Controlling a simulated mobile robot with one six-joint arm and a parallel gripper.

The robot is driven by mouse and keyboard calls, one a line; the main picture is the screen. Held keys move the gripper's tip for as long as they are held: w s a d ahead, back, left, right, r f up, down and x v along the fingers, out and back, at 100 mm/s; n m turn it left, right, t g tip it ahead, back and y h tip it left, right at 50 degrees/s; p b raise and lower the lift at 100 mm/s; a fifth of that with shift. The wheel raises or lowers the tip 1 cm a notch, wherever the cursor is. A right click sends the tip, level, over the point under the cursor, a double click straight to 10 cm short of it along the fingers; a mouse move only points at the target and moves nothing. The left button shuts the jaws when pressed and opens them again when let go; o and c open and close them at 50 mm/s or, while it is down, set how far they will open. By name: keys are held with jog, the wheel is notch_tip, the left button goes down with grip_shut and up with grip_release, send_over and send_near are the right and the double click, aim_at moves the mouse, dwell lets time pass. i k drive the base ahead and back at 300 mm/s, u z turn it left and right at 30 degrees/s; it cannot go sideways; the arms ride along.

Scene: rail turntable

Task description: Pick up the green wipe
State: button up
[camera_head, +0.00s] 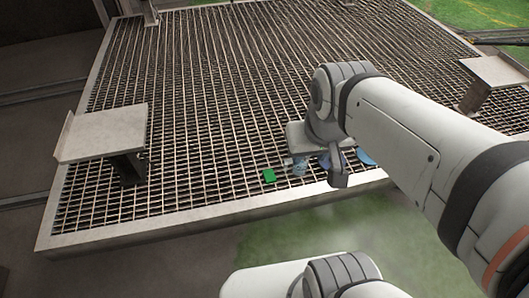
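The green wipe (269,175) is a small, flat green piece lying on the metal grating near its front edge, left of my arm's end. My gripper (338,177) hangs to the right of the wipe, apart from it in the picture. Its fingers are small and partly hidden by my wrist, so I cannot tell whether it is open or shut. Nothing covers the wipe in this view.
A light blue item (299,168) stands just right of the wipe. Another blue thing (365,157) is partly hidden by my arm. Raised grey plates stand at left (103,133) and right (495,70). The grating (210,150) left of the wipe is clear.

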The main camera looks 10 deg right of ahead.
aim_at(269, 174)
jog(key=z, duration=0.35)
jog(key=i, duration=1.15)
jog(key=u, duration=0.5)
